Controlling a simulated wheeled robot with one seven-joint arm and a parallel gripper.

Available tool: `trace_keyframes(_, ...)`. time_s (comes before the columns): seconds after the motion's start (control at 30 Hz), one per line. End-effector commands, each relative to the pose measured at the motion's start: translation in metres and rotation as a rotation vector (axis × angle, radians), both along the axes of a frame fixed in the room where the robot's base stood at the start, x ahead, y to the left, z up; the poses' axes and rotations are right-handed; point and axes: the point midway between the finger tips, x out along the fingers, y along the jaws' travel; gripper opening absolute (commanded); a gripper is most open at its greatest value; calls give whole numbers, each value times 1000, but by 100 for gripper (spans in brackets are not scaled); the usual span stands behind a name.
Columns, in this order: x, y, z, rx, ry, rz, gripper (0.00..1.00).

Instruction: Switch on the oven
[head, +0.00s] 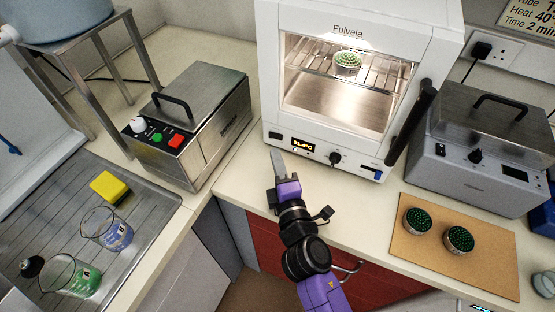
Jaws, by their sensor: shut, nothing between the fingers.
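The white oven (359,30), marked "Fulvela", stands at the back centre. Its chamber is lit, and a round holder with green tops (347,63) sits on the wire rack inside. A long black handle (412,122) is at the right. My gripper (278,157) is shut and empty, just below and in front of the panel's left end; contact cannot be told.
A steel bath (190,125) with a lid and coloured buttons stands left. A grey lidded bath (480,150) stands right. A brown board (430,245) with two round green-topped holders lies front right. Beakers (105,230) and a yellow sponge (110,187) are on the drainer.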

Motion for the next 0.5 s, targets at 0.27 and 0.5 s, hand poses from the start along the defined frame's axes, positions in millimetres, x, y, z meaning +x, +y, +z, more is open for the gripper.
trace_keyframes(0.27,-28,-17,-1,0,2,0,0)
trace_keyframes(0.5,-59,-36,-2,0,4,0,0)
